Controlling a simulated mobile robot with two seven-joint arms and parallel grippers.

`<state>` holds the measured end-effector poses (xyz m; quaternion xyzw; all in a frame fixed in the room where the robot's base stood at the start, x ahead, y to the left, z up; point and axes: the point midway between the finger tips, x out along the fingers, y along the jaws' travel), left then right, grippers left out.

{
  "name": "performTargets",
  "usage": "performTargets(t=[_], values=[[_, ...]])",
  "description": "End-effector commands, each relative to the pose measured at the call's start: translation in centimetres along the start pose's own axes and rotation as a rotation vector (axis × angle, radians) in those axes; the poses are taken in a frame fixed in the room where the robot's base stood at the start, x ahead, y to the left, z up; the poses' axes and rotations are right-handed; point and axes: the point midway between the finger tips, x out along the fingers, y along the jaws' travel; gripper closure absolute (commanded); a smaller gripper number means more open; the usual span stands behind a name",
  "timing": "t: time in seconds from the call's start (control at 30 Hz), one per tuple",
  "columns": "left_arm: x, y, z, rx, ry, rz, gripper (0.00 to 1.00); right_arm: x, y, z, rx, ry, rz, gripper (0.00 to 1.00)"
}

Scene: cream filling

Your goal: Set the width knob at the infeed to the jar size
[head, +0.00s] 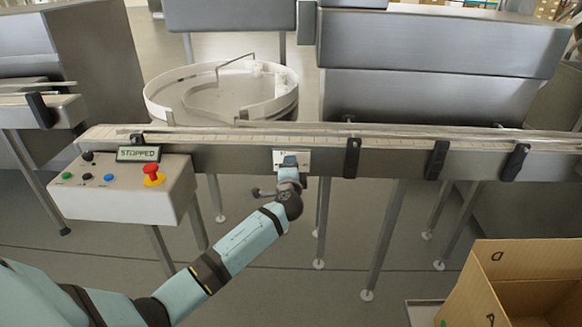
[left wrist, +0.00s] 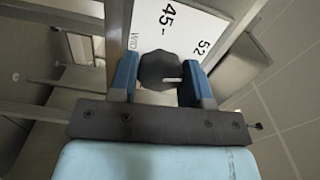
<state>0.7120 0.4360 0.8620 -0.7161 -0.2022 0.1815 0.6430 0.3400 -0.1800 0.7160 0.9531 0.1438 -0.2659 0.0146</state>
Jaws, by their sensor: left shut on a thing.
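The width knob (left wrist: 160,72) is dark, with a lobed edge and a pale pointer mark. It sits in front of a white scale plate (left wrist: 195,22) printed with "45" and "52". In the left wrist view my left gripper (left wrist: 163,80) has its blue fingers on both sides of the knob, shut on it. The pale mark points toward the right of that picture. In the head view the plate (head: 304,156) is on the conveyor's front side, and my left gripper (head: 289,162) is against it, hiding the knob. My right gripper is not in view.
The conveyor (head: 400,160) runs across the view with dark clamps on its front. A control box (head: 125,188) with buttons, a red stop and a "STOPPED" display (head: 138,154) is at the left. A round turntable (head: 222,90) stands behind. A cardboard box (head: 510,260) is at lower right.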

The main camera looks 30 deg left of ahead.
Motion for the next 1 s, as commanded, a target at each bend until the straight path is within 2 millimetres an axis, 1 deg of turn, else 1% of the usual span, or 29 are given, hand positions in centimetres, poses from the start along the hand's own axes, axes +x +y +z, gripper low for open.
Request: performTargets(t=[0.37,0.4,0.47,0.5,0.8,0.87,0.97,1.0], values=[[0.0,0.0,0.0,0.004,0.000,0.000,0.80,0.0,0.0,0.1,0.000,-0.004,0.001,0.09],[0.0,0.0,0.0,0.003,0.000,0.000,0.49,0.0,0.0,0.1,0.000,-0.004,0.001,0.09],[0.0,0.0,0.0,0.003,0.000,0.000,0.35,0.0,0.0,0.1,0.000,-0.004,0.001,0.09],[0.0,0.0,0.0,0.003,0.000,0.000,0.31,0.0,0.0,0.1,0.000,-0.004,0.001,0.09],[-0.2,0.0,0.0,0.003,0.001,0.000,0.31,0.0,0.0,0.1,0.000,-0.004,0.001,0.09],[-0.7,0.1,0.0,0.003,0.001,0.001,0.31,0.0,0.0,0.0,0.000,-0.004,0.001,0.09],[-2.1,0.1,-0.1,0.003,0.002,0.002,0.31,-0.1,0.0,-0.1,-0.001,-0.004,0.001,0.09],[-2.9,0.1,0.0,0.003,0.002,0.003,0.31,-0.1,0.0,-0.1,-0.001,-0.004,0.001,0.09]])
